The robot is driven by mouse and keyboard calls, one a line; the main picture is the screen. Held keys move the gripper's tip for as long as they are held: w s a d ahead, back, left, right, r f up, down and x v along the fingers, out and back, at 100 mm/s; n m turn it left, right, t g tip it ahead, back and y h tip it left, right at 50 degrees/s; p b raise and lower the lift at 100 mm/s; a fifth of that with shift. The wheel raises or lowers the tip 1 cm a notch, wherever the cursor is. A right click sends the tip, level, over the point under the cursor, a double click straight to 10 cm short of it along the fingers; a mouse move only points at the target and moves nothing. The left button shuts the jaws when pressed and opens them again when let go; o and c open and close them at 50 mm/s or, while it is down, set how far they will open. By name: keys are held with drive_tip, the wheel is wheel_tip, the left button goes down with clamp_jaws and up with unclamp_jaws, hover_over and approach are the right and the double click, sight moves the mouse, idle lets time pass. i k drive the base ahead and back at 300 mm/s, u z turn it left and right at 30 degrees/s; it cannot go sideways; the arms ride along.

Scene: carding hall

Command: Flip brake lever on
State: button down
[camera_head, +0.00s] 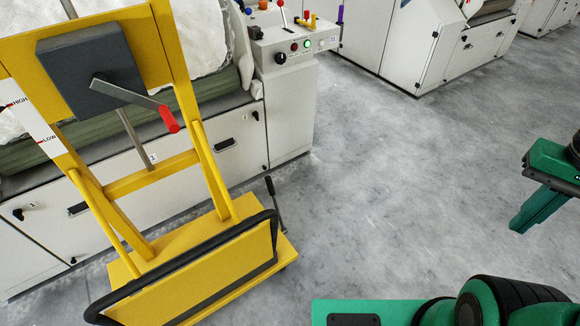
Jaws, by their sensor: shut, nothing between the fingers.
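A yellow wheeled frame (187,262) stands at the left, with a low base and a black push bar. A thin dark lever with a black grip (270,187) rises beside the right side of its base, tilted slightly; I take it for the brake lever. My gripper (518,226) is at the right edge, green and partly cut off. It points down and left, shut and empty, well apart from the lever. It is far to the right of the frame, with bare floor between.
A grey box (92,70) with a red-handled crank (168,119) is on the frame's upper part. White carding machines (232,150) stand behind, one with a control panel (300,45) of buttons and levers. Grey floor (400,170) is clear in the middle.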

sight(270, 186)
drive_tip(key=u, duration=0.3)
drive_tip(key=i, duration=1)
drive_tip(key=u, duration=0.55)
